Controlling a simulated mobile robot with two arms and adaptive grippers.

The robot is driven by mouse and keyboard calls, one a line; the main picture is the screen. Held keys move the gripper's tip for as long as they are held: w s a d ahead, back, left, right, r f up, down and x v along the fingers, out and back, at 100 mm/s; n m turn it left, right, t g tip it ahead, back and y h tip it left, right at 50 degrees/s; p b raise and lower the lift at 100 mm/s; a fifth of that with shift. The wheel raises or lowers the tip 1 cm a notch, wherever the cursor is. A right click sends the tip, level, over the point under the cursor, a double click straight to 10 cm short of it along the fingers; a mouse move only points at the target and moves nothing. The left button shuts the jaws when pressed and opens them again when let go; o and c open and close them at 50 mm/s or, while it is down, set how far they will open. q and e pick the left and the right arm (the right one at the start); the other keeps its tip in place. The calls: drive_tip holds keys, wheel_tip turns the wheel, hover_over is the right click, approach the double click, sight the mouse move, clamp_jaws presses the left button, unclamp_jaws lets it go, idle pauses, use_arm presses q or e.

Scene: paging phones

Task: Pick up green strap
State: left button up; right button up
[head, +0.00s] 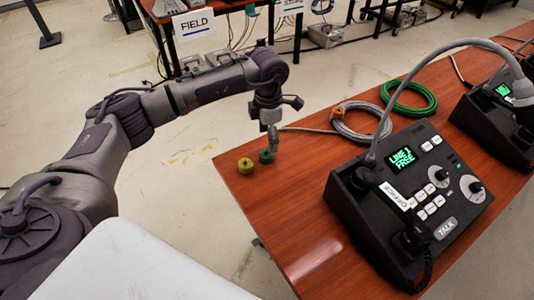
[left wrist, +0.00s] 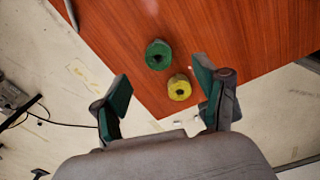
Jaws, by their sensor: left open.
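The green strap is a small rolled ring (head: 266,156) lying on the wooden table near its left edge in the head view. In the left wrist view the green strap (left wrist: 158,55) lies ahead of the fingers, a little left of the middle between them. My left gripper (head: 271,143) is above the green strap in the head view. My right gripper is not in view.
A yellow roll (head: 245,166) lies close beside the green strap; it also shows in the left wrist view (left wrist: 179,87). A black paging phone (head: 410,180), a grey cable coil (head: 360,122) and a green cable coil (head: 408,99) are to the right. The table front (head: 290,225) is clear.

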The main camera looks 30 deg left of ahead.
sight(268, 154)
use_arm(q)
wheel_tip(268, 154, down, 3)
drive_tip(key=shift+f+p, duration=0.1)
drive_tip(key=shift+p, duration=0.2)
wheel_tip(268, 154, down, 3)
drive_tip(key=shift+w+a+r, duration=0.1)
drive_tip(key=shift+w, duration=0.05)
drive_tip(key=shift+f, duration=0.55)
drive_tip(key=c, duration=0.7)
drive_tip(key=shift+c, duration=1.1)
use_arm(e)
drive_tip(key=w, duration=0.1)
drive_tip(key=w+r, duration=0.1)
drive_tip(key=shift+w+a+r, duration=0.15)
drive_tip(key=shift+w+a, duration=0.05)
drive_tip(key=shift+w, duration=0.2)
